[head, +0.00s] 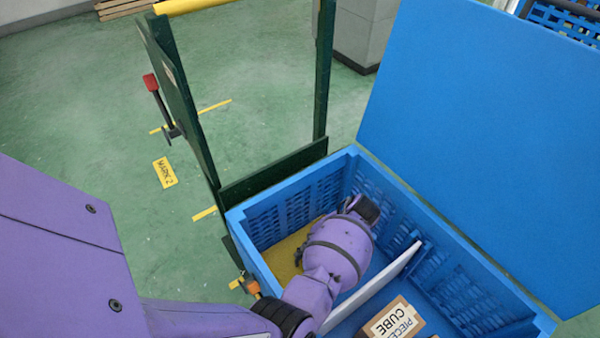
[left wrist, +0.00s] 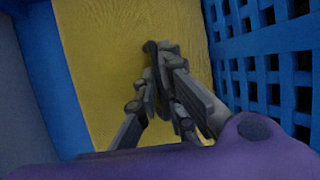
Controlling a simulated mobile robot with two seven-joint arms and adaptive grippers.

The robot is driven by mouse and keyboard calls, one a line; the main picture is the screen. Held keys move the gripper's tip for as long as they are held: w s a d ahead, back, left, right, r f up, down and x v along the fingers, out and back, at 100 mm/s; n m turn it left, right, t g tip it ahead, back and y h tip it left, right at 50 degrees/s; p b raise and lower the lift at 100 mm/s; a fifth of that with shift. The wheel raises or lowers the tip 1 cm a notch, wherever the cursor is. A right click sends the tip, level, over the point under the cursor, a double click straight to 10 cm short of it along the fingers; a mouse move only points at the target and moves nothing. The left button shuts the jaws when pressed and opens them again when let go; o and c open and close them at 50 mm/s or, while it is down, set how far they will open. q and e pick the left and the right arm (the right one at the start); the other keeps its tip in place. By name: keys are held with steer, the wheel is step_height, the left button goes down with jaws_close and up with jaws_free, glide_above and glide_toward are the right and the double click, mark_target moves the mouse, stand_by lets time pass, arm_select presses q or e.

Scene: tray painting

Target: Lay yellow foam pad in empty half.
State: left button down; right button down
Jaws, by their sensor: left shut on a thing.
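The blue crate (head: 288,187) stands open, with a white divider (head: 372,288) across its inside. The yellow foam pad (head: 286,258) shows low inside the half left of the divider, partly hidden by my purple left arm. In the left wrist view the pad (left wrist: 100,50) fills the middle, beside the crate's blue lattice wall (left wrist: 268,70). My left gripper (left wrist: 158,62) is over the pad with its fingers closed together, shut on it; the exact pinch is dark and hard to see. In the head view my wrist hides the fingers. My right gripper is not in view.
A cardboard box (head: 393,320) labelled "PIECES CUBE" lies in the other half. The crate's blue lid (head: 480,130) stands raised behind it. A dark green frame (head: 190,110) with a red-handled lever stands at the left.

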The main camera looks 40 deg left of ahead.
arm_select(q)
steer(key=shift+w+f, duration=0.1)
steer(key=shift+f, duration=0.35)
steer(key=shift+f, duration=0.1)
steer(key=c, duration=1.9)
jaws_free()
steer(key=shift+o, duration=0.2)
steer(key=p+v, duration=0.4)
steer(key=v, duration=0.9)
steer(key=shift+r, duration=0.25)
